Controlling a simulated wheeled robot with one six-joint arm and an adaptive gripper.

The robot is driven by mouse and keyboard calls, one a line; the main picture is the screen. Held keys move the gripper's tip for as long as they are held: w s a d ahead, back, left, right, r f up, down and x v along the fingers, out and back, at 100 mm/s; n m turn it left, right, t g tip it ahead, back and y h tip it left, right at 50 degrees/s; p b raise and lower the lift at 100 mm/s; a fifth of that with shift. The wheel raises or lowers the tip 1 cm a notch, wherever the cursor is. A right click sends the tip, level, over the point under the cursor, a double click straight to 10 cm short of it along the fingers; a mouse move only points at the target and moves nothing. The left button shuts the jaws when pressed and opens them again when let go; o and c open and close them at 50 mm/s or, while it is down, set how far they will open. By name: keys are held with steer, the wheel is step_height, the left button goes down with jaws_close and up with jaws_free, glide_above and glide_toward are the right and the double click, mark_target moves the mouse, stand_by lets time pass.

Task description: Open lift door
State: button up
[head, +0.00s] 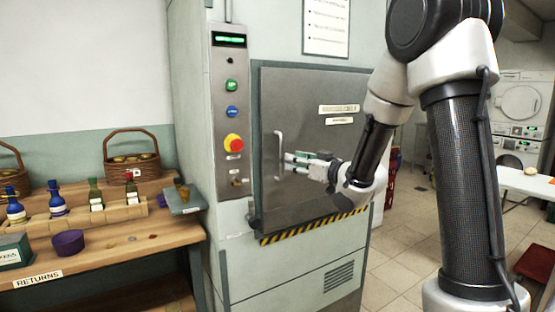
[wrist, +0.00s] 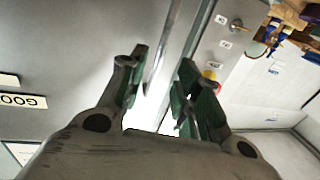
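The lift door (head: 330,85) is a grey metal panel on a pale green cabinet. It looks shut, and a yellow-black striped strip runs along its bottom. Its upright handle (head: 278,155) is a pale bar near the door's left edge. My gripper (head: 290,161) is just right of the handle, its fingers pointing at it. In the wrist view my gripper (wrist: 160,88) is open, with green-padded fingers apart. The handle (wrist: 162,68) shows in the gap between them, nearer the left finger. I cannot tell whether either finger touches it.
A control column (head: 231,120) with green, blue and red-yellow buttons stands left of the door. A wooden bench (head: 130,235) with bottles, a basket (head: 132,165) and a purple bowl (head: 68,243) is at left. Tiled floor (head: 400,262) is open at right. A red stool (head: 536,262) stands far right.

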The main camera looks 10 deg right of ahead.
glide_above(281, 177)
steer(key=shift+w+d, duration=0.15)
steer(key=shift+w, duration=0.15)
steer(key=shift+c, duration=0.5)
jaws_close()
